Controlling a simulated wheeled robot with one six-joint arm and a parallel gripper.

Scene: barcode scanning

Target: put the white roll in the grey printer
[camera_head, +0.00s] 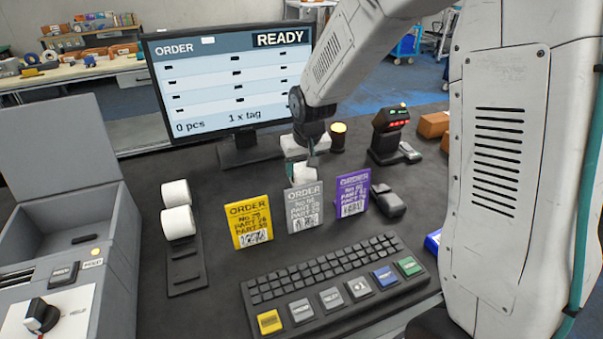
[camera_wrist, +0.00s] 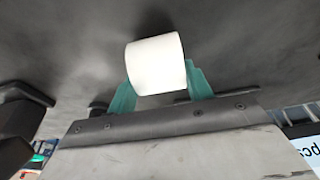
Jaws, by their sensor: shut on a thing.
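A white roll (camera_wrist: 156,64) is between the two teal fingers of my gripper (camera_wrist: 158,84) in the wrist view, and the fingers are shut on it. In the head view my gripper (camera_head: 304,168) holds the roll (camera_head: 303,173) behind the grey order card, above the dark table. The card hides part of it. The grey printer (camera_head: 110,255) stands at the left with its lid (camera_head: 50,145) raised and its bay open. Two more white rolls, an upper one (camera_head: 176,193) and a lower one (camera_head: 178,222), are on a black rack (camera_head: 187,278) beside the printer.
A yellow card (camera_head: 249,222), a grey card (camera_head: 304,207) and a purple card (camera_head: 352,193) stand behind the keyboard (camera_head: 335,282). A monitor (camera_head: 232,85) reading READY stands behind. A scanner (camera_head: 388,133) and a black mouse-like object (camera_head: 389,203) are at the right.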

